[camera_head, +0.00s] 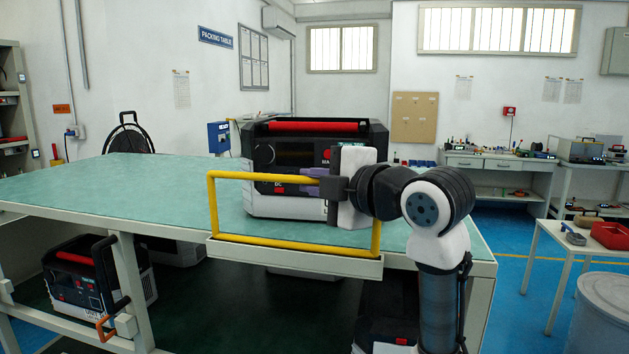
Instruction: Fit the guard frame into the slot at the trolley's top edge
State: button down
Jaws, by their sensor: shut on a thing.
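The guard frame (262,175) is a yellow rectangular tube frame. It stands upright along the front edge of the green-topped trolley (110,185). My gripper (312,181), with purple finger pads, is shut on its upper bar, right of the middle. A pale, long slot piece (295,259) runs along the trolley's top edge. The frame's lower bar lies along the top of this piece, tilted slightly down to the right. I cannot tell whether the bar is inside the slot or just above it. My wrist hides part of the frame's upper right.
A black and grey power unit (285,204) with a red handle bar stands on the trolley just behind the frame. Another unit (85,283) sits on the lower level at left. The green top is clear at left. A small table (575,245) stands at right.

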jog(key=shift+f+b, duration=1.05)
jog(key=shift+f, duration=0.25)
jog(key=c, duration=1.4)
grip_release()
jog(key=shift+o, duration=0.2)
jog(key=shift+s, duration=0.1)
jog(key=b+v, duration=0.3)
jog(key=v, duration=1)
jog(key=shift+s+d, duration=0.25)
jog(key=shift+d, duration=0.05)
jog(key=shift+r, duration=0.15)
